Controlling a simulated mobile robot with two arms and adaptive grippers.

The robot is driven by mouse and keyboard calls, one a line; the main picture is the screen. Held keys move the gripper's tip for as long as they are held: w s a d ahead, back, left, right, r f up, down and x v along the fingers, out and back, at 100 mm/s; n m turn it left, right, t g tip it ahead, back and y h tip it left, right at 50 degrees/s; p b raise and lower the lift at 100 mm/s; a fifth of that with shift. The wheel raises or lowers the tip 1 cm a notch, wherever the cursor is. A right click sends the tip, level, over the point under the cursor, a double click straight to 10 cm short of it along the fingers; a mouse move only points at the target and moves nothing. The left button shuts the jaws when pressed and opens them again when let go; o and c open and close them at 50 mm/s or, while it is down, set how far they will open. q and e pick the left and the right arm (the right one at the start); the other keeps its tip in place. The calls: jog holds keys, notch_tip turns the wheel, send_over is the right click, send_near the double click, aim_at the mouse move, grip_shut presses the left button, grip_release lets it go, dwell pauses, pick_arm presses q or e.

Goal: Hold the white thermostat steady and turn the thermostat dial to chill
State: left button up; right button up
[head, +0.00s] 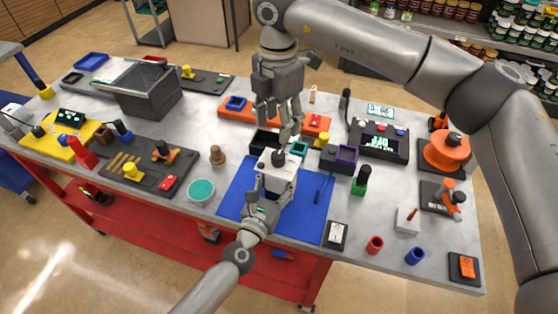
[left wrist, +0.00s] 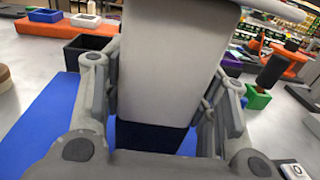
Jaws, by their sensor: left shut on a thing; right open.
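The white thermostat (head: 281,180) stands on the blue mat (head: 235,192) near the middle of the table. Its dark dial (head: 278,157) is on top. My left gripper (head: 268,194) is shut on the thermostat from the front. In the left wrist view the thermostat (left wrist: 170,60) fills the middle, with a finger of my left gripper (left wrist: 158,105) on each side. My right gripper (head: 277,128) is open and points down just above and behind the dial, apart from it as far as I can tell. The dial's markings are too small to read.
Behind the thermostat are a dark open box (head: 262,141), a purple-rimmed bin (head: 340,158) and an orange board (head: 235,116). A teal-topped round container (head: 201,190) is to the left. The mat's front is partly clear.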

aim_at(279, 155)
notch_tip(279, 155, down, 10)
jog(key=n, duration=2.8)
jog(key=shift+d+r, duration=0.15)
